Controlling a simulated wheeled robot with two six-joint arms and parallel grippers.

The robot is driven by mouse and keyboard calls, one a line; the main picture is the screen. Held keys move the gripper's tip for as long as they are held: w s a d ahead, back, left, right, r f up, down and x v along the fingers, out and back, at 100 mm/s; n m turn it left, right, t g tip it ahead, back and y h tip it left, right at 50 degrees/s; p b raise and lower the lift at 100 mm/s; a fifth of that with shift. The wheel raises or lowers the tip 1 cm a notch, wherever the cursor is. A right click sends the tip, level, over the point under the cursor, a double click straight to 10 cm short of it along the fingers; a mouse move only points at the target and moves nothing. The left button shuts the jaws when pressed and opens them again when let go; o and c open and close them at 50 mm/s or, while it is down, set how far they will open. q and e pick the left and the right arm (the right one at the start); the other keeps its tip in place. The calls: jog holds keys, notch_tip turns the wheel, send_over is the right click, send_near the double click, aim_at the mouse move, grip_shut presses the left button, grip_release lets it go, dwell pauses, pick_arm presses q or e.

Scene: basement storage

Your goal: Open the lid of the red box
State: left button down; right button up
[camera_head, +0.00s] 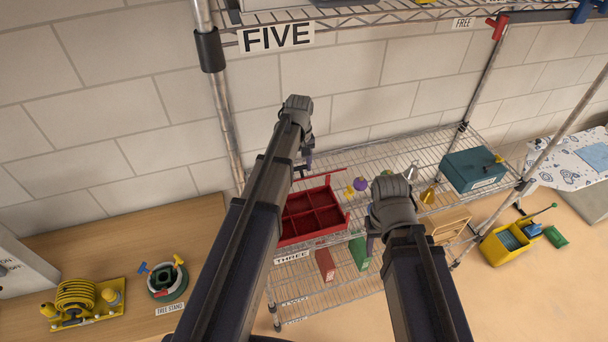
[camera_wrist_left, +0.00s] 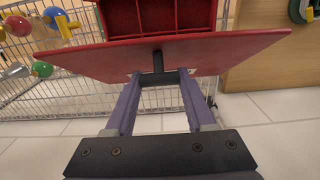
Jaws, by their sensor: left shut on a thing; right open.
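The red box (camera_head: 312,216) sits on the wire shelf in the head view, and its inner compartments show. It also shows at the top of the left wrist view (camera_wrist_left: 158,14). Its red lid (camera_wrist_left: 220,47) is raised off the compartments; the head view shows only a thin edge of it. My left gripper (camera_head: 305,166) is shut on the lid's dark handle (camera_wrist_left: 158,66), which sits between its fingers in the left wrist view. My right gripper (camera_head: 371,238) is open and empty, in front of the shelf and right of the box.
Colourful small items (camera_head: 358,184) and a teal box (camera_head: 478,170) stand on the same wire shelf (camera_head: 440,148). A wooden bench (camera_head: 110,235) at left holds a yellow coil device (camera_head: 78,296). A yellow bucket (camera_head: 508,243) stands on the floor at right.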

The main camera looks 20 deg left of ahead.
pick_arm(q)
jog(key=w+a+r, duration=0.1)
jog(key=w+a, duration=0.4)
jog(key=w, duration=0.2)
jog(key=shift+r+p, duration=0.15)
jog(key=shift+p, duration=0.25)
jog(key=shift+c, duration=1.2)
grip_release()
jog(key=shift+w, duration=0.15)
jog(key=shift+d, duration=0.1)
